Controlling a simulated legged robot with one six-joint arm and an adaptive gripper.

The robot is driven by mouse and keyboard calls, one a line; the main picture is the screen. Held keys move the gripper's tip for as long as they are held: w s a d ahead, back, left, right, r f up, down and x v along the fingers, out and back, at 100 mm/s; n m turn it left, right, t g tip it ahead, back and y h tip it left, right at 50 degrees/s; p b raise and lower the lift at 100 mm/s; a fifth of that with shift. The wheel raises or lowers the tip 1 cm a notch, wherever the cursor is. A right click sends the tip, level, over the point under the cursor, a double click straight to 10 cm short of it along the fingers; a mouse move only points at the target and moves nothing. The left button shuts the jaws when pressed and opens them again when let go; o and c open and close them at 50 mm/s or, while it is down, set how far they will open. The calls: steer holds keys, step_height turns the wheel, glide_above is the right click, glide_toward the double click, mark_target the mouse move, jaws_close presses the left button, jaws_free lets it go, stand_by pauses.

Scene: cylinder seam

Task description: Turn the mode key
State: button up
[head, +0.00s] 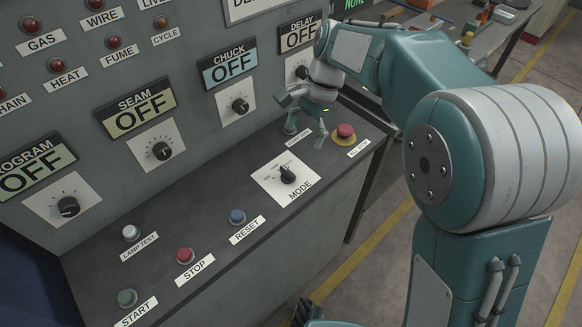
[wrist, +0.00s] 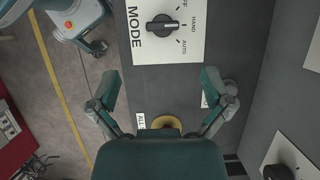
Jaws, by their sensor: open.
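The mode key (head: 287,174) is a small black knob on a white plate lettered MODE (head: 270,186), on the sloped desk of the grey console. In the wrist view the mode key (wrist: 161,25) shows near the top centre, with HAND and AUTO marks to its right and its pointer along the picture's horizontal. My gripper (head: 307,113) is at the far right end of the desk, beside the yellow-ringed red button and apart from the mode key. In the wrist view my gripper (wrist: 160,85) has its two fingers spread wide with nothing between them.
A red mushroom button (head: 346,131) on a yellow ring stands close to my gripper. Blue reset (head: 237,217), red stop (head: 185,256) and green start (head: 127,297) buttons line the desk's front. The upright panel with the seam knob (head: 162,151) and chuck knob (head: 240,105) rises behind.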

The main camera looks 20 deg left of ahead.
mark_target(288, 170)
steer(key=x, duration=0.2)
steer(key=a+x, duration=0.1)
steer(key=x, duration=0.2)
steer(key=shift+a+f, duration=0.15)
steer(key=f, duration=0.1)
steer(key=s+f, duration=0.1)
steer(key=f, duration=0.1)
steer(key=shift+s+d+f, duration=0.2)
steer(key=shift+s+f, duration=0.05)
steer(key=shift+f, duration=0.1)
steer(key=shift+a+f, duration=0.2)
steer(key=shift+a, duration=0.2)
steer(key=shift+c, duration=0.3)
steer(key=c, duration=1.1)
steer(key=shift+d, duration=0.2)
